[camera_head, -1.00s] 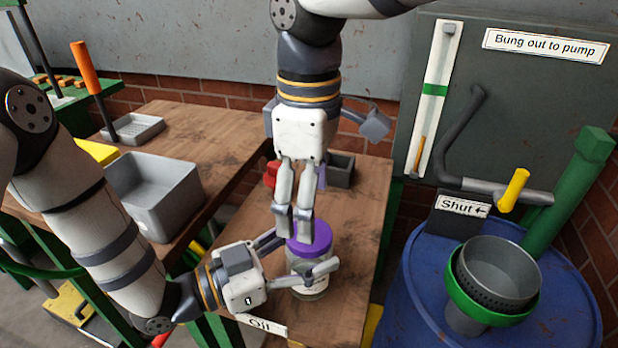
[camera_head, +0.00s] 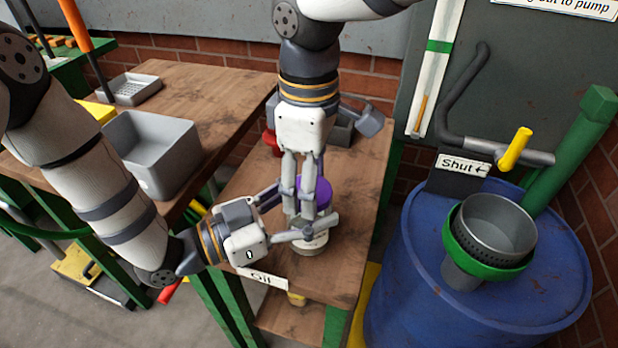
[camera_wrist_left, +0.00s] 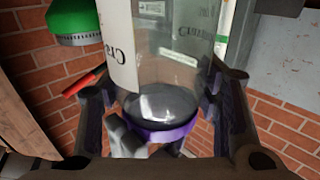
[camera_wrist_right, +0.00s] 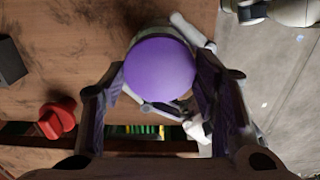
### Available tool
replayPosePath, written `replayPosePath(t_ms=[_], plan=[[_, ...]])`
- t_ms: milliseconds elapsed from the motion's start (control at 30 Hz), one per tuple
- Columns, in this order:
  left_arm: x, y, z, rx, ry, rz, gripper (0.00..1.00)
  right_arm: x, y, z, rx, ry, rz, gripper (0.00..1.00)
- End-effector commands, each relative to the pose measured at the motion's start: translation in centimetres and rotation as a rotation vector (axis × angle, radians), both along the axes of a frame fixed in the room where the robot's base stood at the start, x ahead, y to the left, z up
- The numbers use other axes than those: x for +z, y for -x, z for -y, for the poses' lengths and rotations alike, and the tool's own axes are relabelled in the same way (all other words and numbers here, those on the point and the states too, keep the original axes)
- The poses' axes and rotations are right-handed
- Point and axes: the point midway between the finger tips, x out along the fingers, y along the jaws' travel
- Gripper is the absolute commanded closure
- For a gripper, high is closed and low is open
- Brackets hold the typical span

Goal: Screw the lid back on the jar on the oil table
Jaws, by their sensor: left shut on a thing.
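The jar (camera_wrist_left: 165,60) is clear glass with a printed label. It stands at the front of the oil table (camera_head: 348,262), and its pale lower part (camera_head: 312,243) shows in the head view. The purple lid (camera_head: 322,192) is at the jar's top; I cannot tell how tightly it sits. My left gripper (camera_head: 300,212) comes in from the left and is shut on the jar. My right gripper (camera_head: 300,212) points down from above, partly hiding the jar. In the right wrist view its fingers stand apart on either side of the lid (camera_wrist_right: 160,68).
A red object (camera_wrist_right: 57,118) and a dark box (camera_head: 340,128) are at the back of the oil table. A grey bin (camera_head: 155,150) stands on the left table. A blue drum (camera_head: 415,300) with a green-rimmed funnel (camera_head: 487,270) stands to the right.

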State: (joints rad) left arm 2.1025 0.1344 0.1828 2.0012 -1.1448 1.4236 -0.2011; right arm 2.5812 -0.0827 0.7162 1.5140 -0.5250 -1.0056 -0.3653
Motion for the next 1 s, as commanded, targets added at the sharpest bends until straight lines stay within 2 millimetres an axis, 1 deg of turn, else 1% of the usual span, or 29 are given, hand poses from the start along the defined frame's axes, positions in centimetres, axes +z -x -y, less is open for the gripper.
replayPosePath(t_ms=[300,333,367,400,433,767,867,967,1000], plan=[[0.1,0.0,0.0,0.0,0.003,0.001,1.0,-0.1,0.0,0.1,-0.002,0.001,0.0,0.79],[0.1,0.0,0.0,0.0,0.003,0.001,1.0,-0.1,0.0,0.1,-0.002,0.001,0.0,0.44],[0.1,0.0,0.0,0.0,0.003,0.001,1.0,-0.1,0.0,0.1,-0.002,0.001,0.0,0.37],[0.1,0.0,0.0,0.0,0.003,0.001,1.0,-0.1,0.0,0.1,-0.002,0.002,-0.001,0.28],[0.1,0.0,0.0,0.0,0.003,0.001,1.0,-0.1,0.0,0.1,-0.002,0.002,-0.001,0.23],[0.1,0.0,0.0,0.0,0.003,0.001,1.0,0.2,0.0,0.0,-0.002,0.0,0.001,0.23],[0.1,0.0,0.0,0.0,0.002,0.001,1.0,1.3,-0.1,0.0,-0.003,0.0,0.003,0.23],[0.1,0.0,0.0,0.0,0.001,0.002,1.0,3.4,-0.1,0.0,-0.002,-0.002,0.005,0.23],[0.1,0.0,0.0,0.0,0.001,0.002,1.0,4.5,-0.2,0.0,-0.003,0.0,0.005,0.23]])
